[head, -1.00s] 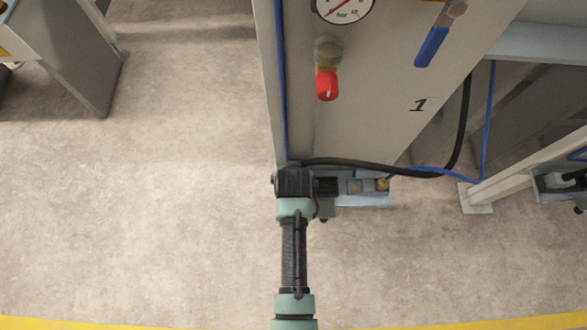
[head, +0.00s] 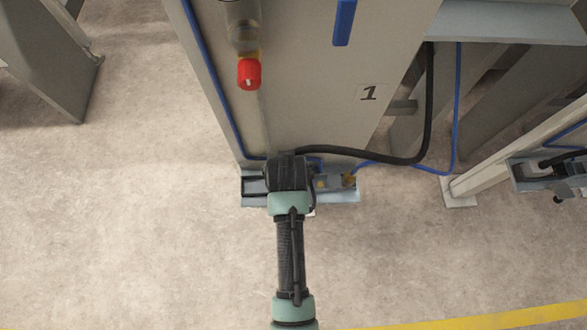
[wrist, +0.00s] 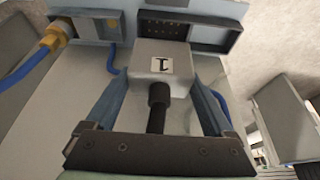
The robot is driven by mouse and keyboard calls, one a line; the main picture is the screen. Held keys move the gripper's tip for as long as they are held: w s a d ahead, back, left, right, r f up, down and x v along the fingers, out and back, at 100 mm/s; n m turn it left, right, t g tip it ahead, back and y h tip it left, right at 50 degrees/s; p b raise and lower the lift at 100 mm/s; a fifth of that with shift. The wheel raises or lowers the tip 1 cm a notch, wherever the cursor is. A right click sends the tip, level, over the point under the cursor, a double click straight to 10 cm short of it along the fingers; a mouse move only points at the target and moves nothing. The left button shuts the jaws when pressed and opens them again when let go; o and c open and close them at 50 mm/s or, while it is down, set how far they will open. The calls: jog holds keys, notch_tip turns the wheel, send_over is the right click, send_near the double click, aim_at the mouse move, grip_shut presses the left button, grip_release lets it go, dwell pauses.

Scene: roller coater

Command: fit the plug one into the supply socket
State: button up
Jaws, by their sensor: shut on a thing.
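Plug one (wrist: 160,66) is a light grey block marked "1" with a black cable at its rear. My gripper (wrist: 157,78) is shut on its sides with two blue-grey fingers. The supply socket appears to be the black-framed recess (wrist: 190,33) with small holes, just beyond the plug in the wrist view. The plug's front edge overlaps the frame's lower side in the picture; I cannot tell whether they touch. In the head view a black frame (head: 254,186) shows left of my wrist, which hides the plug and fingers.
The black cable (head: 400,158) loops right beside the grey cabinet (head: 320,100). A red knob (head: 249,74) sticks out above. Floor at left is clear.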

jog(key=shift+a+f+b, duration=0.1)
jog(key=shift+f+b, duration=0.55)
jog(key=shift+f, duration=2.5)
jog(key=shift+f, duration=0.1)
jog(key=o, duration=1.4)
jog(key=shift+f, duration=0.1)
jog(key=p+v, duration=0.3)
jog(key=v, duration=0.9)
